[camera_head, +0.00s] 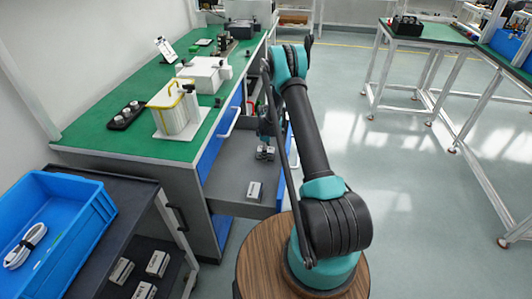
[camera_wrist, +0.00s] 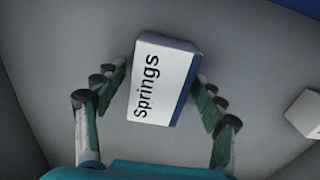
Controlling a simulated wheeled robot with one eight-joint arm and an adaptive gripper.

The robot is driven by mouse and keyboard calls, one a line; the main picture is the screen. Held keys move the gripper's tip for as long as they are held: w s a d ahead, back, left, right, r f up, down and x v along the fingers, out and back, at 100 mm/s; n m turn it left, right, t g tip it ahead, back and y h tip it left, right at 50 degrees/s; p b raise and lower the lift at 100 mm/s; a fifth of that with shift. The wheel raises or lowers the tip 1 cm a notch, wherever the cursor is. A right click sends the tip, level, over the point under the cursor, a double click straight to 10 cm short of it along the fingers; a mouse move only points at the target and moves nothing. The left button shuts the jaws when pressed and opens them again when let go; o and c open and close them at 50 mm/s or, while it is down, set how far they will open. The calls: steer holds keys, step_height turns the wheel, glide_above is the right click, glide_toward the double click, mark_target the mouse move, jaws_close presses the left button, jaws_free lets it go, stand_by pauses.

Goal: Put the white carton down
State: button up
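The white carton (camera_wrist: 162,82), marked "Springs" and with a blue side, lies between the fingers of my gripper (camera_wrist: 160,75) in the wrist view. The fingers stand on either side of it, with narrow gaps showing between the fingertips and its sides. It appears to be on the grey drawer floor (camera_wrist: 75,30), though its underside is hidden. In the head view my gripper (camera_head: 265,147) points down into the open drawer (camera_head: 228,176), and the carton is too small and covered to make out clearly there.
Another small white box (camera_head: 255,190) lies in the drawer's near part; it also shows at the wrist view's right edge (camera_wrist: 306,114). The green bench top (camera_head: 95,137) is above the drawer. A blue bin (camera_head: 75,232) stands at front left.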

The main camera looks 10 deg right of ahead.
steer(key=shift+r, duration=0.1)
steer(key=s+d+r+m+t, duration=0.15)
steer(key=s+r, duration=0.25)
steer(key=r, duration=0.8)
steer(key=s+r+m+g, duration=0.15)
steer(key=s+r, duration=0.25)
steer(key=r, duration=0.7)
steer(key=s+d+r+m+t, duration=0.15)
steer(key=s+r+m, duration=0.3)
steer(key=s, duration=0.65)
steer(key=s+r+m+t, duration=0.25)
steer(key=s+r, duration=0.25)
steer(key=s, duration=0.6)
steer(key=s+f+m, duration=0.2)
steer(key=s+m, duration=0.2)
steer(key=s, duration=0.7)
steer(key=shift+s+d+f, duration=0.2)
steer(key=shift+s+d, duration=0.1)
